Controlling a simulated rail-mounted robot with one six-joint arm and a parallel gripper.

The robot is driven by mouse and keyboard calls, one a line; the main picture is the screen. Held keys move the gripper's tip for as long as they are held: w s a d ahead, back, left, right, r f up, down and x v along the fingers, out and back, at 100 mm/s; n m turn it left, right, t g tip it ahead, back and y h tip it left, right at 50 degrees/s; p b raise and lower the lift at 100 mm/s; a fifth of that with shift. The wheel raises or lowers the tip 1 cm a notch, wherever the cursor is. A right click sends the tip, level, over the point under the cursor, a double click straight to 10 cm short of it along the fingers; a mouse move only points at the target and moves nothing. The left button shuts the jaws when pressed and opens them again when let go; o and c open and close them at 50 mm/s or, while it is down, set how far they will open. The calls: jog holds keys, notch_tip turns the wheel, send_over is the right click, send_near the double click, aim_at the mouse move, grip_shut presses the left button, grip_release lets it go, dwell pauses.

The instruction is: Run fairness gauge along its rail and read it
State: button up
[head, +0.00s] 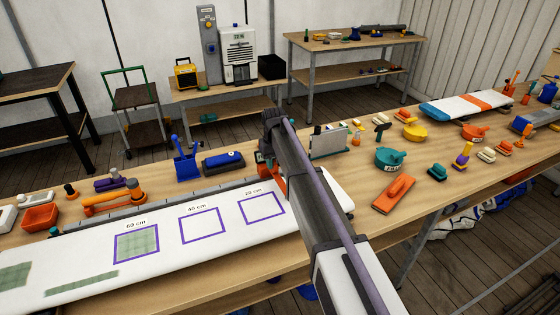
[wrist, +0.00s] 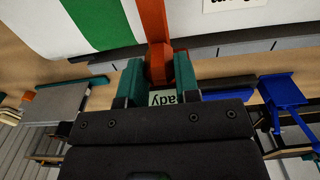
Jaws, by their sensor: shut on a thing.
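The fairness gauge, an orange piece (wrist: 152,25) with a small display, sits between the teal fingers of my gripper (wrist: 158,82) in the wrist view. My gripper is shut on it. The display is partly covered; only "ady" can be read. In the head view a bit of the orange gauge (head: 278,181) shows beside my arm, near the right end of the white sail board (head: 180,255). A grey rail (head: 170,203) runs along the board's far edge; it also shows in the wrist view (wrist: 235,50). Contact between gauge and rail cannot be made out.
The board has purple frames marked 60 cm (head: 136,243), 40 cm (head: 202,225) and 20 cm (head: 262,207). A blue holder (head: 186,165) and blue tool (head: 223,162) stand behind the rail.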

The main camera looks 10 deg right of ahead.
jog(key=shift+s+a, duration=0.45)
jog(key=shift+a, duration=1.05)
jog(key=shift+s+a, duration=0.4)
jog(key=shift+a, duration=1.05)
jog(key=shift+s+a, duration=0.45)
jog(key=shift+a, duration=1.05)
jog(key=shift+s+a, duration=0.95)
jog(key=shift+a, duration=2.25)
jog(key=shift+s+a, duration=1)
jog(key=shift+a, duration=2.15)
jog(key=shift+s+a, duration=0.95)
jog(key=shift+a, duration=2.25)
jog(key=shift+s+a, duration=1)
jog(key=shift+a, duration=2.2)
jog(key=shift+s+a, duration=0.95)
jog(key=shift+a, duration=2.25)
jog(key=shift+s+a, duration=1)
jog(key=shift+a, duration=2.2)
